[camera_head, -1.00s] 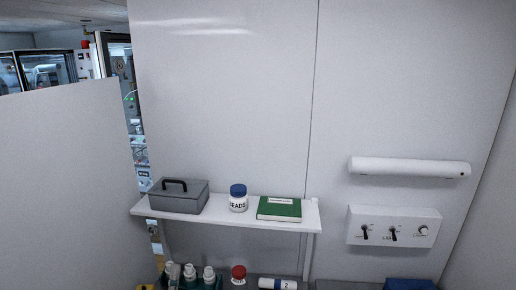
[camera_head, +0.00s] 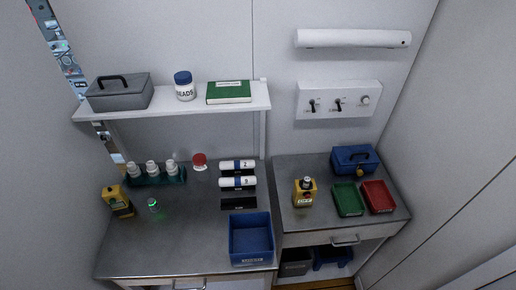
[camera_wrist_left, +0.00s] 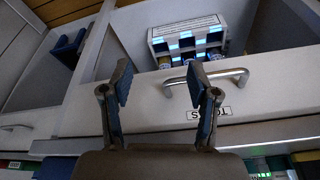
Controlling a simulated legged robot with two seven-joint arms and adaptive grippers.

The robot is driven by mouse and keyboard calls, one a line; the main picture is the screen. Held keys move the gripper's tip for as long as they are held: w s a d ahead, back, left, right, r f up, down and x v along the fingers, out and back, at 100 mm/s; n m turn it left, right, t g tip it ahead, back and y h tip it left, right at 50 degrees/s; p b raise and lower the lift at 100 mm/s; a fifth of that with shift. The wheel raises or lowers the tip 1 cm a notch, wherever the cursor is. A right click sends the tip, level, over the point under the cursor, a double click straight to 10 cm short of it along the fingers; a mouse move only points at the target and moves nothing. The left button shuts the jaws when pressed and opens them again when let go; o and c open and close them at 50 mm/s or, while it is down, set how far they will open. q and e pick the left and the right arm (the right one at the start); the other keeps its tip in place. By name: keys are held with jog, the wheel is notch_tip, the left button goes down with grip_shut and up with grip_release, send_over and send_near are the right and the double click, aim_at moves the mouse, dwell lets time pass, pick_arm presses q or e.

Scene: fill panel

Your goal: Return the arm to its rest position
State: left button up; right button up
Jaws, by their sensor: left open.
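My left gripper (camera_wrist_left: 160,95) shows in the left wrist view with its two fingers spread apart and nothing between them. Behind the fingers are a drawer front with a metal handle (camera_wrist_left: 205,76) and a label. Whether the fingers touch the handle cannot be told for certain; they appear in front of it. Neither arm shows in the head view. My right gripper is in no view.
The head view shows two benches with a bottle rack (camera_head: 156,174), a blue bin (camera_head: 250,238), a green tray (camera_head: 348,199), a red tray (camera_head: 378,196) and a blue box (camera_head: 354,160). A shelf (camera_head: 180,101) and a switch panel (camera_head: 339,100) are on the wall.

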pick_arm(q)
jog(key=s+f+b, duration=0.2)
jog(key=f, duration=1)
jog(key=s+f+g+b, duration=0.1)
jog(key=s+f+b, duration=0.2)
jog(key=f, duration=1)
jog(key=s+f+b, duration=0.3)
jog(key=f, duration=0.9)
jog(key=shift+s+a+f+g, duration=0.25)
jog(key=shift+a+f+g, duration=0.05)
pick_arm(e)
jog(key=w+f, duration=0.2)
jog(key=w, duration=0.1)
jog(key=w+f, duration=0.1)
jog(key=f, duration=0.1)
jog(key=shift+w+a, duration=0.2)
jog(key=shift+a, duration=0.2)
